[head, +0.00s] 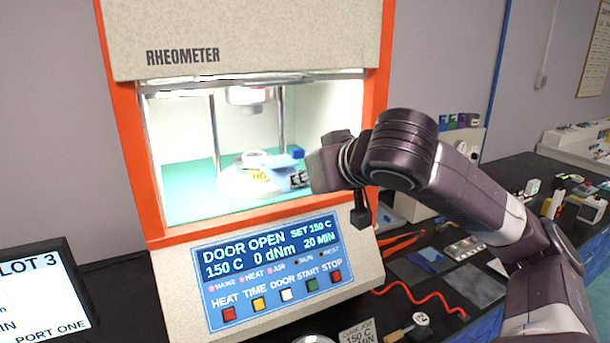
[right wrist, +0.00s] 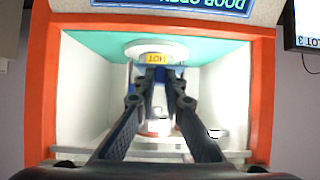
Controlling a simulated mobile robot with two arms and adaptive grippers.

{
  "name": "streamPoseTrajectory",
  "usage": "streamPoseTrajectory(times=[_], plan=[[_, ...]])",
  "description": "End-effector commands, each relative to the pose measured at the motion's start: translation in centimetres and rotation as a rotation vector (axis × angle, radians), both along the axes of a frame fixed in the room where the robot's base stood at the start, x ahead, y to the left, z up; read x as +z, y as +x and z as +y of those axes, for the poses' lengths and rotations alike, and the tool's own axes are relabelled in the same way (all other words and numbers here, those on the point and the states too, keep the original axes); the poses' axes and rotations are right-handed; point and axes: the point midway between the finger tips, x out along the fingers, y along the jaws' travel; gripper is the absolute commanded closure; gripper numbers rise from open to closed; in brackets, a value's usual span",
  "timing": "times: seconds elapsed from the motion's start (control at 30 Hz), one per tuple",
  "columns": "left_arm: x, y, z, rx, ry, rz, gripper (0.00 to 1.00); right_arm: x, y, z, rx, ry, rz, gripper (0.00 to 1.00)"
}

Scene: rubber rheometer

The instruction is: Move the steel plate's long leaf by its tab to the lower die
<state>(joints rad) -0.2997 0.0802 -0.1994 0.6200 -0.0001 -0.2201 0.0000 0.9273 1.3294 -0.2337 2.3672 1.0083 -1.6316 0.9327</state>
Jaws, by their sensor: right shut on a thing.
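The lower die (head: 238,183), a pale cone with a yellow HOT label, stands on the teal chamber floor of the rheometer. It also shows in the right wrist view (right wrist: 138,49). My right gripper (head: 300,179) reaches into the open chamber just right of the die. In the right wrist view its fingers (right wrist: 160,75) are close together in front of the die. It is shut on the steel plate's long leaf by its blue tab (head: 297,154). A pale flat part (head: 279,161) extends from there toward the die top; whether it touches is unclear. My left gripper is not in view.
The rheometer's orange door frame (head: 133,140) surrounds the chamber, with the upper die (head: 247,96) above and steel posts (head: 281,120) beside it. The button panel (head: 270,272) is below. A monitor (head: 35,295) stands at left; mats and tools lie on the right bench.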

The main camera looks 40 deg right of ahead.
Motion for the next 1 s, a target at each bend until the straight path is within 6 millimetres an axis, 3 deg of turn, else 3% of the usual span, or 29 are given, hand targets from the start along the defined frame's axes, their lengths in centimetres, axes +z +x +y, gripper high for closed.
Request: streamPoseTrajectory(times=[0.57,1.0], plan=[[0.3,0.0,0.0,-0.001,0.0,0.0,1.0,0.5,-0.2,-0.3,-0.021,-0.003,-0.004,1.0],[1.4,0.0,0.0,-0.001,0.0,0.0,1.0,0.6,2.1,-0.8,-0.021,-0.001,-0.004,1.0]])
